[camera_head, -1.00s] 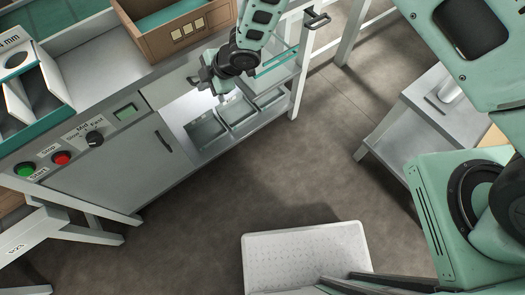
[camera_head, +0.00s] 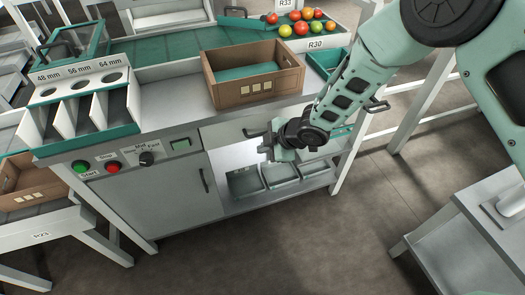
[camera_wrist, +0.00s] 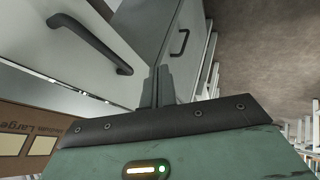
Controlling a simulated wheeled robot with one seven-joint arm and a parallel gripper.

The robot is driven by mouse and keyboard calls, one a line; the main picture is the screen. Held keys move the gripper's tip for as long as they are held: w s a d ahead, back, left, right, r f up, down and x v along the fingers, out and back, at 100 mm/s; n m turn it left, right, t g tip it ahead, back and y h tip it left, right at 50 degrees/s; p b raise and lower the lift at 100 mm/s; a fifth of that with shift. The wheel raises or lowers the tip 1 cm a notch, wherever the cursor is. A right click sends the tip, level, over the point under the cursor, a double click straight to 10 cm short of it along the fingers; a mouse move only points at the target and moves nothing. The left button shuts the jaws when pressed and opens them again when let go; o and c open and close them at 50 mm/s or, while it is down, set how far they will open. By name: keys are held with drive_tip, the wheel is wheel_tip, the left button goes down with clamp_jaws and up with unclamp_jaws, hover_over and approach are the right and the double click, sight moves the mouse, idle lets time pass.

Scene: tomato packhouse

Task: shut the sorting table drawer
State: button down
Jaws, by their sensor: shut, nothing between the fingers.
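The sorting table drawer (camera_head: 228,132) is a pale grey front under the tabletop, right of the control panel. My gripper (camera_head: 267,151) is shut and empty, just in front of and below the drawer. In the wrist view its closed fingers (camera_wrist: 158,82) point between the drawer handle and the cupboard door. I cannot tell whether they touch anything.
A cardboard box (camera_head: 255,85) stands on the sorting table above the drawer. A cupboard door (camera_head: 165,193) is to the left, below the start and stop buttons. Grey bins (camera_head: 280,174) sit on the lower shelf. A grey side table (camera_head: 460,235) stands at the right. The floor between is clear.

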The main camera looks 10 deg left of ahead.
drive_tip(key=v, duration=0.8)
drive_tip(key=shift+b, duration=0.35)
drive_tip(key=shift+d+r, duration=0.1)
drive_tip(key=s+d+r+m+h, duration=0.4)
drive_tip(key=s+d+r+m, duration=0.25)
drive_tip(key=d+r, duration=0.35)
drive_tip(key=s+d+r+m+g+h, duration=0.1)
drive_tip(key=s+d+r+m, duration=0.3)
drive_tip(key=s, duration=0.5)
drive_tip(key=s+d+r+m+g+h, duration=0.1)
drive_tip(key=s+d+r+m, duration=0.3)
drive_tip(key=s, duration=0.6)
drive_tip(key=shift+d+m+g+h, duration=0.35)
drive_tip(key=shift+d+h, duration=0.15)
drive_tip(key=shift+d, duration=0.3)
